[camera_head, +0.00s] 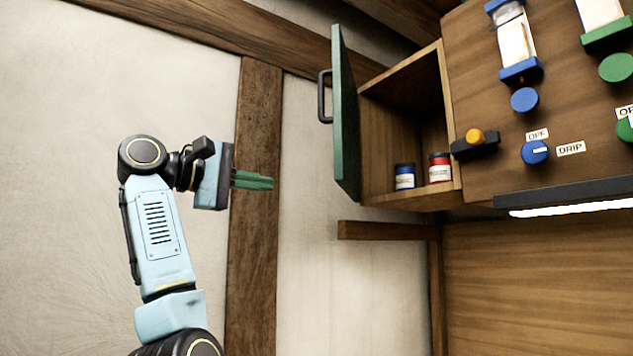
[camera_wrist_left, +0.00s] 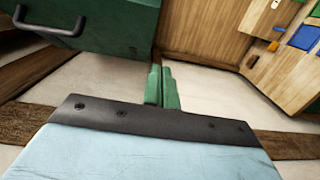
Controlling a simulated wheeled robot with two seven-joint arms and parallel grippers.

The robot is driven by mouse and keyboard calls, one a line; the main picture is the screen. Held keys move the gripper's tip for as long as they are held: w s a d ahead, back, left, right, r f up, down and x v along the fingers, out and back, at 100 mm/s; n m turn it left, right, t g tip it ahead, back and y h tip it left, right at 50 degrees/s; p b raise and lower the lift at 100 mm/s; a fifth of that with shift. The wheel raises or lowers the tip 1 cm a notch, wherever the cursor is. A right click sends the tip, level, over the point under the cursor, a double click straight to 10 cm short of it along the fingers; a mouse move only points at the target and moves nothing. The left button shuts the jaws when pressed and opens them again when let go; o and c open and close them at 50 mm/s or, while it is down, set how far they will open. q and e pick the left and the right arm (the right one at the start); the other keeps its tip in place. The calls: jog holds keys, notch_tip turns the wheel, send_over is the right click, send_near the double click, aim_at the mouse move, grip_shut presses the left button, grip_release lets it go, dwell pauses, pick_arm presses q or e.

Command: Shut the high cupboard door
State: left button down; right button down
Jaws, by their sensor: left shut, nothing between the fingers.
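The high cupboard (camera_head: 405,95) is a wooden box at the upper middle of the head view. Its green door (camera_head: 346,120) stands wide open, hinged on the cupboard's left side, with a dark handle (camera_head: 324,97) on its left face. My left gripper (camera_head: 272,183) is shut and empty, to the left of the door and near the height of its lower edge, apart from it. In the left wrist view the gripper's green fingers (camera_wrist_left: 161,88) are together, with the door (camera_wrist_left: 112,28) and handle (camera_wrist_left: 50,28) at upper left. My right gripper is not in view.
A blue-labelled can (camera_head: 404,177) and a red can (camera_head: 439,168) stand inside the cupboard. A panel with knobs (camera_head: 537,152) and an orange-tipped switch (camera_head: 475,137) is to the right. A wooden post (camera_head: 254,240) runs up the wall behind my gripper.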

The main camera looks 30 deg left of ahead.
pick_arm(q)
jog(key=w+d+r+p, duration=0.2)
jog(key=w+d+p, duration=0.2)
jog(key=w+d, duration=0.3)
jog(key=shift+w+d, duration=0.15)
jog(key=shift+d, duration=0.35)
jog(key=shift+d+r, duration=0.1)
